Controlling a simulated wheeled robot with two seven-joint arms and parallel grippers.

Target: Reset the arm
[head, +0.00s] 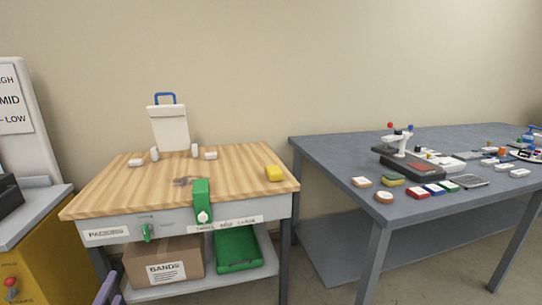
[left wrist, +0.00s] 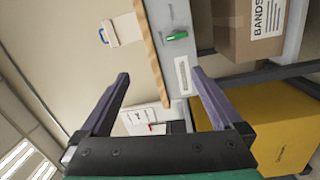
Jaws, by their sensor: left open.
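My left gripper (left wrist: 161,76) shows in the left wrist view as two purple fingers spread apart with nothing between them. In the head view only a small purple part of it (head: 107,288) shows at the bottom left, in front of the packing table's left leg. It is clear of the table. The rest of my left arm is out of the head view. My right gripper is in neither view.
The wooden packing table (head: 100,196) has a cardboard bands box (head: 163,262) and a green tray (head: 238,250) on its lower shelf. A yellow cabinet (head: 40,262) stands at left. A grey table (head: 330,160) with several small items stands at right.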

